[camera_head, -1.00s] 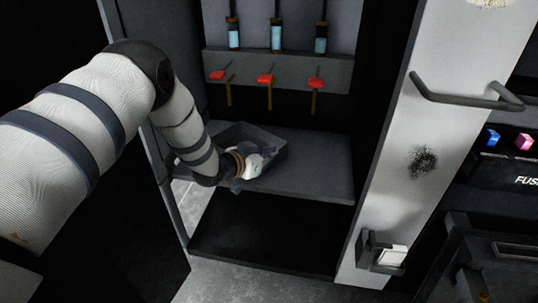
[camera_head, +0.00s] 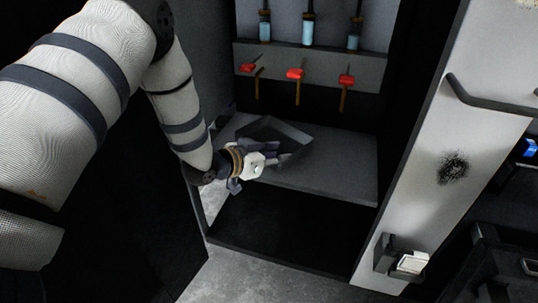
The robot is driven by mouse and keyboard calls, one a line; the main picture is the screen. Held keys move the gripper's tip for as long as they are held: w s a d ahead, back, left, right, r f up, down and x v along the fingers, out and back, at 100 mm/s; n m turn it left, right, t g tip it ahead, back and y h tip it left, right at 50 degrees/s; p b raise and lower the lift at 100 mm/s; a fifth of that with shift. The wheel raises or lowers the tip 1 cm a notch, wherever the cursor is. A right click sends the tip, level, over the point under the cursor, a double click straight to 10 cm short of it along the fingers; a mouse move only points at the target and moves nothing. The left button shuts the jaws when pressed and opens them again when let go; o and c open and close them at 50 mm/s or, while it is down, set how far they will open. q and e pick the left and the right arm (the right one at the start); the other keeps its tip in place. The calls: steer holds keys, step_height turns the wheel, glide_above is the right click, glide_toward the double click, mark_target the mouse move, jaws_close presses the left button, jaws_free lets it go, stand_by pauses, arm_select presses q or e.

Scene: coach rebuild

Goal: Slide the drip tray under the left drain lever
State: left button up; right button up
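The drip tray (camera_head: 290,134) is a dark grey, open-topped box on the left part of the cabinet shelf (camera_head: 340,183). It stands below the left drain lever (camera_head: 247,68), which is red, with a thin brass spout (camera_head: 257,88) hanging beside it. My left gripper (camera_head: 288,150) reaches in from the left at the tray's near side. Its dark fingers overlap the tray, and I cannot tell whether they touch it or are open or shut. My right gripper is not in view.
Two more red levers, the middle one (camera_head: 295,74) and the right one (camera_head: 346,80), sit on the same grey panel, with glass tubes (camera_head: 308,30) above. A light door panel with a handle stands at right. The shelf's right part is clear.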

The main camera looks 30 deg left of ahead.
arm_select(q)
steer(key=shift+v, duration=1.85)
steer(key=shift+f, duration=0.1)
steer(key=s+d+f+n+g+y, duration=0.15)
steer(key=s+f+g, duration=0.25)
steer(key=s+f, duration=0.45)
steer(key=s+d+f+n+g+y, duration=0.1)
steer(key=s+d+f+g, duration=0.2)
steer(key=s+f, duration=0.55)
steer(key=s+d+f+g+y, duration=0.1)
steer(key=s+g, duration=0.7)
steer(key=s, duration=1.8)
steer(key=shift+d+f+n+g, duration=0.3)
steer(key=shift+d+f+n, duration=0.15)
steer(key=shift+d+f, duration=0.15)
